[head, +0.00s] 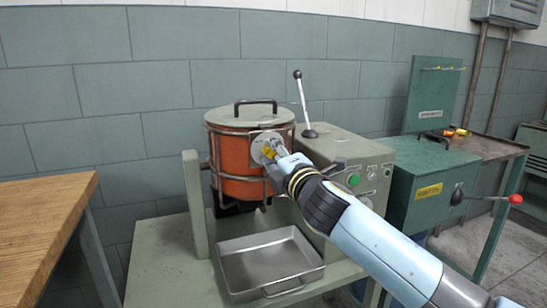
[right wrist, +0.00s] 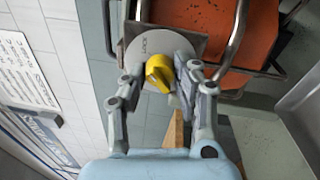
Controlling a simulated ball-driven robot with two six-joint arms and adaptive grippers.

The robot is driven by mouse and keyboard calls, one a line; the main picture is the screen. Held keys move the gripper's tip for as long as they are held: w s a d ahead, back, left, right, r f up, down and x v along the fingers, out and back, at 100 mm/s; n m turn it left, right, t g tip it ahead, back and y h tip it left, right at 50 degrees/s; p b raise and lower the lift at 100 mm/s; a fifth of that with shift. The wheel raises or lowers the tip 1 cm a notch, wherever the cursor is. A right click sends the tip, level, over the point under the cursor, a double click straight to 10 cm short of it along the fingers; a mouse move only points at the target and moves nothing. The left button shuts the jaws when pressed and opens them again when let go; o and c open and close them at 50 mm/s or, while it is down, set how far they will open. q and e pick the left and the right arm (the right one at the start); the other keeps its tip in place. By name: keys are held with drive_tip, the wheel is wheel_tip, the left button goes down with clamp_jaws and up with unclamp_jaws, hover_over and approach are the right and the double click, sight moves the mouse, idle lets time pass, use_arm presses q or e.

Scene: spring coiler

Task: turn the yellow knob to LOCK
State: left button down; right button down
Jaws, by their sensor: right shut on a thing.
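The yellow knob (head: 268,152) sits on a round grey plate (head: 259,143) on the front of the orange drum (head: 240,188). In the right wrist view the knob (right wrist: 158,73) lies between my right gripper's fingers, with its narrow end tilted down to the right. Small lettering shows on the plate (right wrist: 133,47) above the knob, too small to read surely. My right gripper (head: 276,157) is shut on the knob, and its fingers (right wrist: 160,78) hide part of the plate. My left gripper is not in view.
A metal tray (head: 268,262) lies below the drum on the machine's bench. A lever with a black ball (head: 301,103) and a control box with a green button (head: 353,180) stand right of the drum. A wooden table (head: 40,225) is at left; a green box (head: 428,190) is at right.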

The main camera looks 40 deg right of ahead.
idle(0.4)
drive_tip(key=c, duration=1)
unclamp_jaws()
drive_tip(key=shift+d, duration=0.1)
drive_tip(key=v, duration=1.2)
